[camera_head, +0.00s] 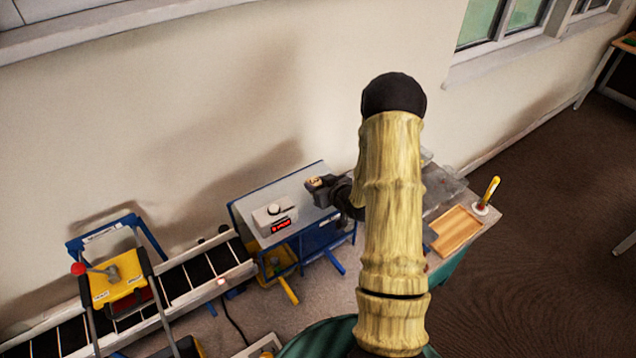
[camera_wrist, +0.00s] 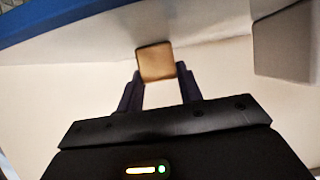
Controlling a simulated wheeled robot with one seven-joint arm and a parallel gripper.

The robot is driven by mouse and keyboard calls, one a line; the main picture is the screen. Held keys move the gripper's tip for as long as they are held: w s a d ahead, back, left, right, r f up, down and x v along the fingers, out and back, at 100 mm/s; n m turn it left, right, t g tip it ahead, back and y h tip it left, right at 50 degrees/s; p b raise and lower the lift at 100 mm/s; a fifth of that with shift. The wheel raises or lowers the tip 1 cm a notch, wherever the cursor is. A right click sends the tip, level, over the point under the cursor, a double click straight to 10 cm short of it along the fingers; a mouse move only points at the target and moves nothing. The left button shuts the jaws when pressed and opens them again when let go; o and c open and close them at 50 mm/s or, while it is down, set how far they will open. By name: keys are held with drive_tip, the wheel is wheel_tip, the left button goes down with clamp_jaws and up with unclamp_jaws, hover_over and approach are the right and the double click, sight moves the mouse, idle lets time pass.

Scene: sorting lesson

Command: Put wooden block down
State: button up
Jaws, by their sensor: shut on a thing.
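The wooden block (camera_wrist: 156,62) is a small tan cube at the tips of my gripper (camera_wrist: 158,78) in the wrist view. The two dark fingers are shut on it from both sides. In the head view my gripper (camera_head: 328,187) is above the right part of a grey-topped, blue-edged stand. The block (camera_head: 319,182) shows there as a small tan patch at the gripper's end. Whether the block touches the surface below cannot be told. My arm hides part of the table behind it.
A scale with a red display (camera_head: 273,215) sits on the stand's grey top (camera_head: 314,207), left of my gripper. A conveyor (camera_head: 190,281) with a yellow platform (camera_head: 119,281) is at left. A wooden tray (camera_head: 456,230) and a yellow-handled tool (camera_head: 489,193) are at right.

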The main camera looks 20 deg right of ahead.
drive_tip(key=shift+f, duration=0.15)
drive_tip(key=o, duration=1)
drive_tip(key=shift+r, duration=0.3)
drive_tip(key=shift+s, duration=0.3)
drive_tip(key=b+v, duration=0.2)
drive_tip(key=v, duration=0.9)
drive_tip(key=shift+s+r+b, duration=0.1)
drive_tip(key=shift+s+b, duration=0.05)
drive_tip(key=shift+b, duration=0.2)
